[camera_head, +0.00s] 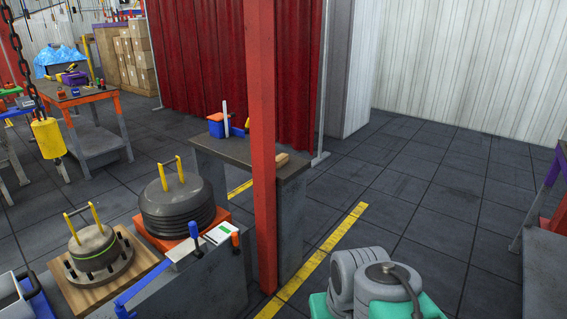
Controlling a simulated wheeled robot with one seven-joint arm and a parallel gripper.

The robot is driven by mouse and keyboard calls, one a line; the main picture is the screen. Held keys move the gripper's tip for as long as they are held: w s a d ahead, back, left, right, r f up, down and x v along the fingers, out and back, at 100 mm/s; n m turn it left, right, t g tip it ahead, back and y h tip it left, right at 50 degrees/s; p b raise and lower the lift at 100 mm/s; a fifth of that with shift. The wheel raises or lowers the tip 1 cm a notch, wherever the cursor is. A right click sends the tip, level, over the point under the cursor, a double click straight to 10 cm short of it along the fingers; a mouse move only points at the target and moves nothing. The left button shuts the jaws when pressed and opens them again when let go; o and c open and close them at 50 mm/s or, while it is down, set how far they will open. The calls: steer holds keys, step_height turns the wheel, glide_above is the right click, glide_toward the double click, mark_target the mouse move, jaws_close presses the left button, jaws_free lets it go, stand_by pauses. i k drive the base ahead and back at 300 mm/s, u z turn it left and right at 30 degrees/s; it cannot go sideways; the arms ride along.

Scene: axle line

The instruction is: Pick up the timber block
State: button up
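A small light-brown timber block (282,159) lies on the dark top of a grey bench (220,146), near the bench's right end. It sits right beside a red upright post (262,120), which stands in front of the bench and may hide part of the block's left side. My gripper is not in view, so its distance from the block and its state do not show.
Weights with yellow handles (180,203) and a clamped grey block (205,280) stand in front, left of the post. A yellow floor line (322,252) runs right of the post; the floor (430,190) beyond is clear.

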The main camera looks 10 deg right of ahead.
mark_target(281, 159)
steer(key=z, duration=0.5)
steer(key=i, duration=2.25)
steer(key=u, duration=1.95)
